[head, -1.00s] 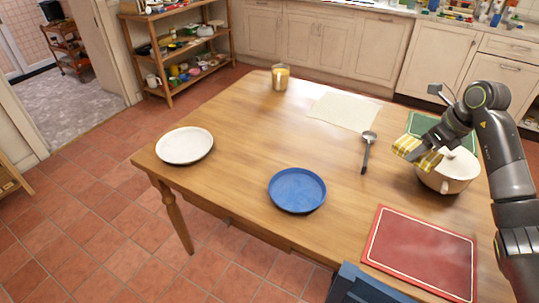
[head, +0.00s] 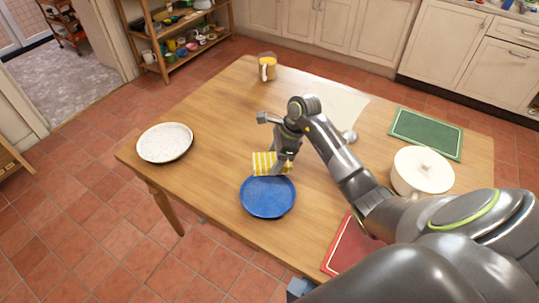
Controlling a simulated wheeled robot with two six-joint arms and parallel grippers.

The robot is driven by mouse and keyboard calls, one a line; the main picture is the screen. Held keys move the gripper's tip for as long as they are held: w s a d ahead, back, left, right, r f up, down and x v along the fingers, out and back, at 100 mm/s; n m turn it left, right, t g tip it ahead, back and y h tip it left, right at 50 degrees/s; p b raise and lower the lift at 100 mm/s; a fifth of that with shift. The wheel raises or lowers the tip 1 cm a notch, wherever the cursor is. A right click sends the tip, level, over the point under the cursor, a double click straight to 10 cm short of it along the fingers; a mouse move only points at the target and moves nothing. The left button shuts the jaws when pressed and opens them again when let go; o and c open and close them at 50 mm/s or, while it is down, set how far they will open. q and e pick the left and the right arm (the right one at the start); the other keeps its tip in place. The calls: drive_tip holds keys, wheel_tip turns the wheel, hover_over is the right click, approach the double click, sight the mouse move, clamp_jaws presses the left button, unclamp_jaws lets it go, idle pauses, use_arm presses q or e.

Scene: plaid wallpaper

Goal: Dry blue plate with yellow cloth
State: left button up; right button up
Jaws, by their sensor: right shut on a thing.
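The blue plate (head: 267,197) lies on the wooden table near its front edge. My right gripper (head: 279,162) is shut on the yellow and white checked cloth (head: 264,164). It holds the cloth at the far rim of the blue plate, overlapping the rim in the head view. I cannot tell whether the cloth touches the plate. My left gripper is not in view.
A white speckled plate (head: 165,143) lies on the table's left. A mug (head: 267,67) stands at the back. The table (head: 215,125) is clear between plate and mug.

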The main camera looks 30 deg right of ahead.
drive_tip(key=shift+s+a+f+n+p, duration=0.2)
drive_tip(key=shift+s+a+n+p, duration=0.1)
drive_tip(key=shift+s+a, duration=0.25)
drive_tip(key=shift+s+a+f+n+p, duration=0.2)
drive_tip(key=shift+s+a+p, duration=0.1)
drive_tip(key=shift+s+a, duration=0.2)
drive_tip(key=shift+s+a+f+g, duration=0.15)
drive_tip(key=shift+g, duration=0.15)
drive_tip(key=shift+f+b, duration=0.7)
drive_tip(key=shift+f, duration=0.4)
drive_tip(key=b, duration=0.4)
hover_over(266, 194)
drive_tip(key=d, duration=0.2)
drive_tip(key=f, duration=0.5)
drive_tip(key=shift+s+a, duration=0.25)
drive_tip(key=shift+f, duration=0.35)
use_arm(q)
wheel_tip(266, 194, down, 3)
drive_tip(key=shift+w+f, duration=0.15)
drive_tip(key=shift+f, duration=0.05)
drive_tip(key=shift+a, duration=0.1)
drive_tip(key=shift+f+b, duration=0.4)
drive_tip(key=shift+b, duration=0.2)
use_arm(e)
drive_tip(key=shift+f, duration=0.35)
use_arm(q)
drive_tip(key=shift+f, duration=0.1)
